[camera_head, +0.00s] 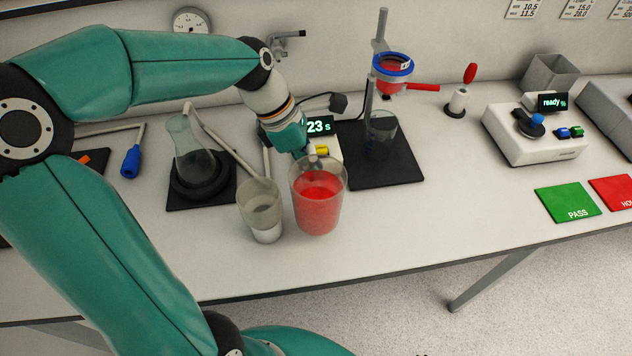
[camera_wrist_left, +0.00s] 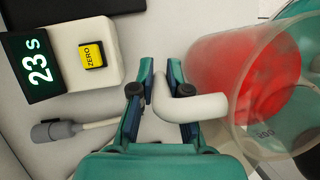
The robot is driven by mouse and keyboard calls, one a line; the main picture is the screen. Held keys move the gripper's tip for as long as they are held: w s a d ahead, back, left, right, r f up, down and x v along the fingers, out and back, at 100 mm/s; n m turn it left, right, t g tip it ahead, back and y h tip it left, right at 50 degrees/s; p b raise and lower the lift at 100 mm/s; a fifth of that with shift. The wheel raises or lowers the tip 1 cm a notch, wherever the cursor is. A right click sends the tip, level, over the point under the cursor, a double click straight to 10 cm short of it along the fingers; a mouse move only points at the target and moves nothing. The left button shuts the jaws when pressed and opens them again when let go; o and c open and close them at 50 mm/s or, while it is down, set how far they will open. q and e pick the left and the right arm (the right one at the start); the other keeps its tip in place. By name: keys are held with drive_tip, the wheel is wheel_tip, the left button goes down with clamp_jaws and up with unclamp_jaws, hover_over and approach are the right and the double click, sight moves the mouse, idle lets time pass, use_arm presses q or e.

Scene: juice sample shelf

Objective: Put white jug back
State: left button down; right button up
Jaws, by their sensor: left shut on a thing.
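The jug with the white handle (camera_head: 319,205) is a clear vessel with red juice in it, near the middle of the bench. My left gripper (camera_head: 312,150) is behind it, shut on its handle. In the left wrist view the white handle (camera_wrist_left: 198,107) reaches between the fingers of the left gripper (camera_wrist_left: 163,85), and the jug's red body (camera_wrist_left: 235,65) is to the right. The jug looks about upright; I cannot tell whether its base touches the bench.
A clear cup (camera_head: 262,212) stands close at the jug's left. Behind are a timer (camera_head: 320,127) reading 23 s, a flask (camera_head: 190,148) on a dark mat, and a strainer stand (camera_head: 383,75) with a beaker. The bench right of the jug, before the PASS card (camera_head: 568,203), is clear.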

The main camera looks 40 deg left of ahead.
use_arm(q)
drive_tip(key=shift+f, duration=2.25)
drive_tip(key=c, duration=1.2)
unclamp_jaws()
drive_tip(key=shift+f, duration=0.1)
drive_tip(key=shift+o, duration=0.2)
drive_tip(key=v, duration=1.2)
